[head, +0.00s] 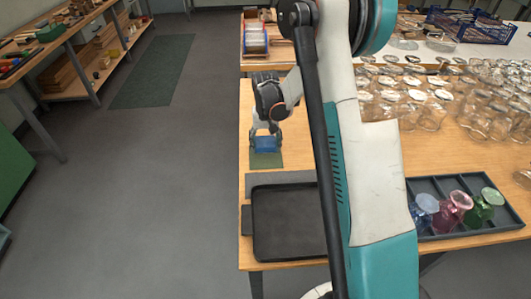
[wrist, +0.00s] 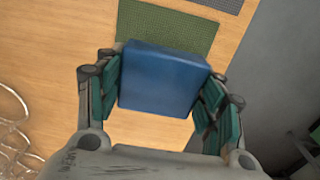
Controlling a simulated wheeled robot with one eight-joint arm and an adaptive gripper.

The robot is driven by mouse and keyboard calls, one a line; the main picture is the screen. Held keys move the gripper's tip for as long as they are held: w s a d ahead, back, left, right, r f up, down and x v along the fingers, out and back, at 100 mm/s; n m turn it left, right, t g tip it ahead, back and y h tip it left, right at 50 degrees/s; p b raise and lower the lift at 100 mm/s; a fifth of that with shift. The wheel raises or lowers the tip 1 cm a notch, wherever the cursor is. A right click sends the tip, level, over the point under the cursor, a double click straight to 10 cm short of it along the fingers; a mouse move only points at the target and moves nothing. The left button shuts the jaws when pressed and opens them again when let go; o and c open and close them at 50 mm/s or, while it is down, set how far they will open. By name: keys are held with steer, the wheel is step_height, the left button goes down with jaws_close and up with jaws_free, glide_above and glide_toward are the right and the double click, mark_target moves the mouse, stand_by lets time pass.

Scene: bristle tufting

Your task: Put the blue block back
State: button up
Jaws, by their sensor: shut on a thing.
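The blue block (wrist: 162,80) sits between the two fingers of my gripper (wrist: 160,95) in the wrist view, with a finger against each side. In the head view my gripper (head: 266,134) points down, holding the blue block (head: 266,144) over or at the green mat (head: 266,160) near the table's left edge. In the wrist view the green mat (wrist: 165,28) lies just beyond the block. I cannot tell whether the block touches the mat or table.
A black tray (head: 285,235) lies nearer me on the wooden table. A grey divided tray (head: 430,186) with coloured glass vessels is at right. Many clear glass jars (head: 440,105) crowd the right side. A blue crate (head: 472,27) is at the back. Open floor lies left.

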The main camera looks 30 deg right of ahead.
mark_target(265, 156)
steer(key=shift+f+b, duration=0.6)
steer(key=shift+f, duration=1.35)
steer(key=shift+f, duration=0.2)
steer(key=o, duration=1.3)
steer(key=shift+r, duration=0.15)
